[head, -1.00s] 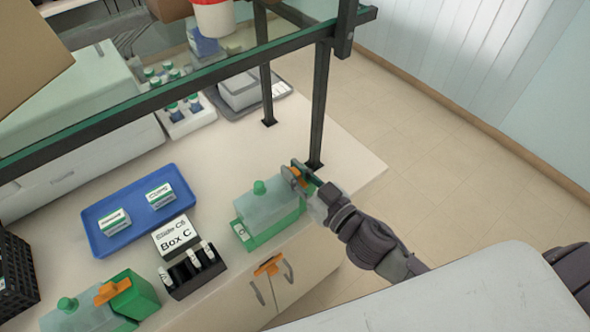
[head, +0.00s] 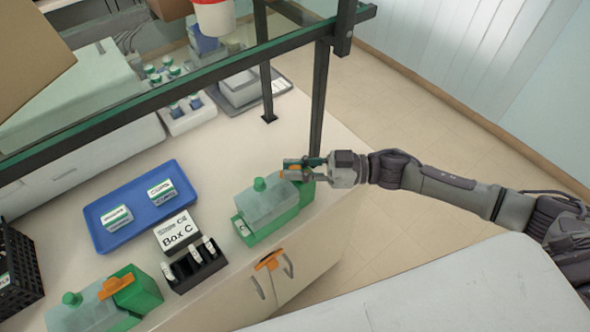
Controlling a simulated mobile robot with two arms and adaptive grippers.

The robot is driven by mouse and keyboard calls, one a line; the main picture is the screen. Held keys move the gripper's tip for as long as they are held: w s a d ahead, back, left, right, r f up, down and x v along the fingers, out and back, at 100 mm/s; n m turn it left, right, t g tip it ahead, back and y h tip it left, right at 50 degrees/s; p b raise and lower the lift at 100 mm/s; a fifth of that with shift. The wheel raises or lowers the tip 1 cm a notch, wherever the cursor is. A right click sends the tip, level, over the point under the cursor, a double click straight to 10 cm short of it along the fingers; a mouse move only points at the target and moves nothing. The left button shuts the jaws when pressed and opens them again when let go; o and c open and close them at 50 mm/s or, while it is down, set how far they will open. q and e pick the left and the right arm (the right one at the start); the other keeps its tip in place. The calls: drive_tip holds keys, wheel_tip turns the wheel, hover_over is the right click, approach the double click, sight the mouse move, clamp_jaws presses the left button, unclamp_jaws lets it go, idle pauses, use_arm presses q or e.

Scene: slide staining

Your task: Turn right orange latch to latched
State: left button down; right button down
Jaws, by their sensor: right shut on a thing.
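The right staining box (head: 262,232) is green, with a pale greenish lid and a round green knob, and stands near the front right edge of the counter. The right orange latch (head: 291,174) shows as a small orange patch at the box's back right end. My right gripper (head: 303,170) comes in from the right and is shut on this latch; its fingers hide much of it, so its exact angle is hard to tell. My left gripper is not in view.
A similar green box (head: 88,312) with an orange latch (head: 115,286) stands at lower left. Box C (head: 180,237), a black slide rack (head: 198,268) and a blue tray (head: 135,224) lie between. A dark shelf post (head: 319,100) rises behind my gripper.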

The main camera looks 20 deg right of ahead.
drive_tip(key=n+g+b, duration=0.1)
drive_tip(key=g, duration=0.1)
drive_tip(key=n+g+b, duration=0.2)
drive_tip(key=g, duration=0.1)
drive_tip(key=shift+w+f+n+g+y, duration=0.2)
drive_tip(key=shift+n+g+y, duration=0.1)
drive_tip(key=shift+y, duration=0.1)
drive_tip(key=n+g+b, duration=0.2)
drive_tip(key=g, duration=0.1)
drive_tip(key=shift+s, duration=0.1)
drive_tip(key=shift+r+n+g+h+b, duration=0.2)
drive_tip(key=shift+n+g+h+b, duration=0.3)
drive_tip(key=shift+n+g+b, duration=0.7)
drive_tip(key=shift+g, duration=0.3)
drive_tip(key=c, duration=1.1)
unclamp_jaws()
drive_tip(key=v, duration=1.2)
drive_tip(key=shift+r, duration=0.1)
